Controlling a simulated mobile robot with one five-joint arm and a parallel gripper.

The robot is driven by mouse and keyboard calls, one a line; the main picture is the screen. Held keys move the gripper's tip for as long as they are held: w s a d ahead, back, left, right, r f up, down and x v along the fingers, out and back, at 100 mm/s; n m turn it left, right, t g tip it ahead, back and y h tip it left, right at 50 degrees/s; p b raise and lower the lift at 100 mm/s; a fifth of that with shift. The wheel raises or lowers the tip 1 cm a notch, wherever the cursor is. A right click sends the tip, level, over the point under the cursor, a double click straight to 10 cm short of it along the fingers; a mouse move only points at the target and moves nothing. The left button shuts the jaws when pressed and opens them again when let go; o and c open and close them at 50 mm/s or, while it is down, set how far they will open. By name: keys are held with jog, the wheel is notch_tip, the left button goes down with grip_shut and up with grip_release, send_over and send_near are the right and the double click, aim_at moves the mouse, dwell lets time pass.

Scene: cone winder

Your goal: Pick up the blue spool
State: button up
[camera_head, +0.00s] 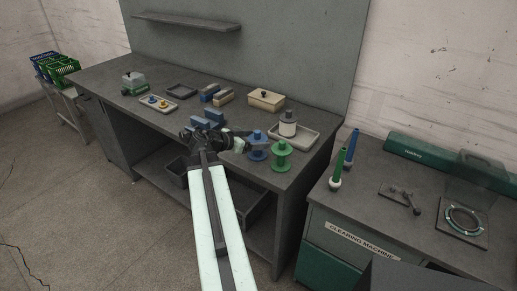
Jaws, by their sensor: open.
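The blue spool (257,146) stands upright on the dark workbench (312,152), near its front edge. A green spool (281,156) stands just to its right, slightly nearer to me. My gripper (241,141) is at the end of my outstretched arm, just left of the blue spool. It is open, and its jaws are small and partly lost against the dark bench. I cannot tell whether a jaw touches the spool.
A tray (308,137) with a white bottle (288,124) stands behind the spools. A lidded beige box (266,99), blue blocks (206,120) and a small tray (158,111) are on the bench. A green cone (336,168) and blue cone (350,147) stand on the right cabinet (375,224).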

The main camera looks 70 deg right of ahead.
aim_at(263, 139)
jog(key=x, duration=0.1)
jog(key=b+x, duration=0.1)
jog(key=x, duration=0.1)
jog(key=f+b+x, duration=0.1)
jog(key=x, duration=0.1)
jog(key=shift+w, duration=0.3)
jog(key=shift+s+d, duration=0.2)
jog(key=shift+d, duration=0.05)
jog(key=shift+a+r, duration=0.1)
jog(key=shift+r, duration=0.05)
